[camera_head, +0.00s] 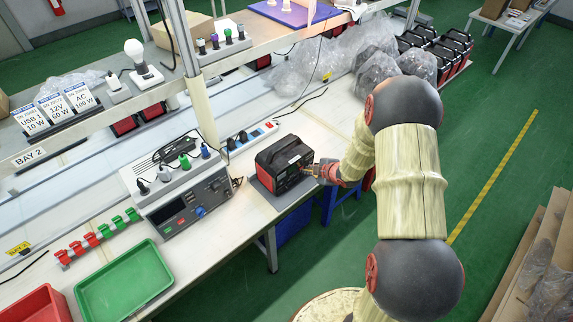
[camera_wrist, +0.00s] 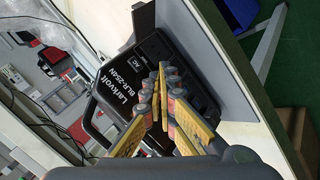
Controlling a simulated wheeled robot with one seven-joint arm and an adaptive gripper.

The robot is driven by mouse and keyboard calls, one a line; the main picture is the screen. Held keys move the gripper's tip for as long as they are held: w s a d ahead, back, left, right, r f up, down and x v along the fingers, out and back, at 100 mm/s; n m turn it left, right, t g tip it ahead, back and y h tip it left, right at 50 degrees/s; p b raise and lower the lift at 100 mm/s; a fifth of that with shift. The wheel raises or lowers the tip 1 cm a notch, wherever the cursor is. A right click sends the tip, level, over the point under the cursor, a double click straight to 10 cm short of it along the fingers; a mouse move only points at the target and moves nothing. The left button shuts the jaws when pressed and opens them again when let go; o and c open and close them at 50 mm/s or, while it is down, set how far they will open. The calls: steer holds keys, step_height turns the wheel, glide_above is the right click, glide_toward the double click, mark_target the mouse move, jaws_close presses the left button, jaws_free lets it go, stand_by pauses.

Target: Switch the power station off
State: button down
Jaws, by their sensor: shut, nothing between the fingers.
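The power station (camera_head: 284,164) is a black box with red trim and a top handle. It stands upright on a dark mat near the front edge of the bench in the head view. In the wrist view the power station (camera_wrist: 128,92) fills the middle, with "Larkvolt BLR-254N" and "AC" lettering on its dark face. My gripper (camera_head: 306,170) is at the right side of the power station, close to its front panel. In the wrist view my gripper (camera_wrist: 162,72) is shut and empty, with its tips near the panel. The fingers hide part of the panel, and I cannot make out the switch or whether they touch.
A bench power supply (camera_head: 184,200) with knobs stands left of the power station. A green tray (camera_head: 124,281) and a red bin (camera_head: 36,306) are at the front left. A shelf (camera_head: 120,105) runs above the bench. Green floor lies free right of the bench.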

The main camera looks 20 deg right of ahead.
steer(key=shift+s+d, duration=0.2)
steer(key=shift+s, duration=0.35)
steer(key=s+d, duration=0.2)
steer(key=s, duration=0.3)
steer(key=shift+s, duration=0.35)
stand_by(0.6)
